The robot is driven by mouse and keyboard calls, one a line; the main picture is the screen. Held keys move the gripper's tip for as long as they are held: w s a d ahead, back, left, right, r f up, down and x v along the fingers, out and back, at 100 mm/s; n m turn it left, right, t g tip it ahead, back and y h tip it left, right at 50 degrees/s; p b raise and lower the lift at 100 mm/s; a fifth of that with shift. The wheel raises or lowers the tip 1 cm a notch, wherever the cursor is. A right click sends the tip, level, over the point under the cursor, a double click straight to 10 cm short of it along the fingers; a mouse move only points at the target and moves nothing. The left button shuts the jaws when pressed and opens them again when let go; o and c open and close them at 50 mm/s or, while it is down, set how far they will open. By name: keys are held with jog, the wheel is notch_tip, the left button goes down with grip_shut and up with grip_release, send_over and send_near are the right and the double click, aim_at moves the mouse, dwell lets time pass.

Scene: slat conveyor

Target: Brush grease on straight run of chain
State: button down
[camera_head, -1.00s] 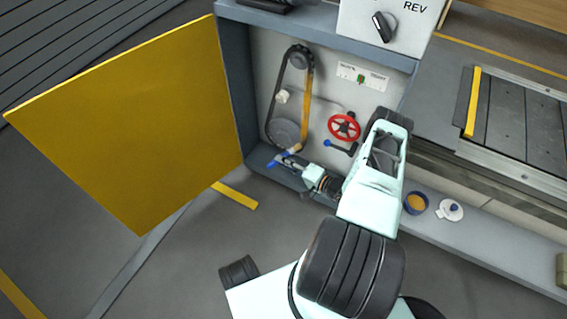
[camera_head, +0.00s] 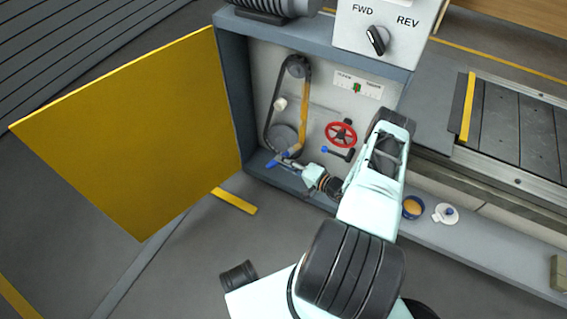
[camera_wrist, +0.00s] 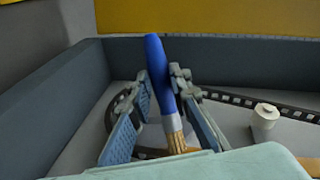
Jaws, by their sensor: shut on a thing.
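The chain (camera_head: 268,110) loops around a small upper sprocket (camera_head: 297,68) and a larger lower one (camera_head: 284,137) inside the open cabinet. Its right straight run (camera_head: 306,100) looks amber along most of its length; the left run looks dark. My gripper (camera_head: 286,160) is low in the cabinet, shut on a brush with a blue handle (camera_head: 270,165). In the wrist view the brush (camera_wrist: 157,62) stands between my finger pads (camera_wrist: 165,125), with its tan bristles (camera_wrist: 178,143) partly hidden by my wrist. The bristles are near the run's lower end; I cannot tell whether they touch.
An open yellow door (camera_head: 130,130) is at left. A red handwheel (camera_head: 341,134) and blue-knobbed lever (camera_head: 338,153) are close to my arm. A grease pot (camera_head: 413,210) and white lid (camera_head: 446,213) sit on the ledge at right. A white block (camera_head: 280,104) is beside the left run.

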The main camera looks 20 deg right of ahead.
jog(key=shift+r+p, duration=10.85)
jog(key=shift+r, duration=3.8)
notch_tip(320, 180, down, 18)
jog(key=b, duration=1.5)
jog(key=shift+f+b, duration=0.15)
jog(key=shift+b, duration=0.2)
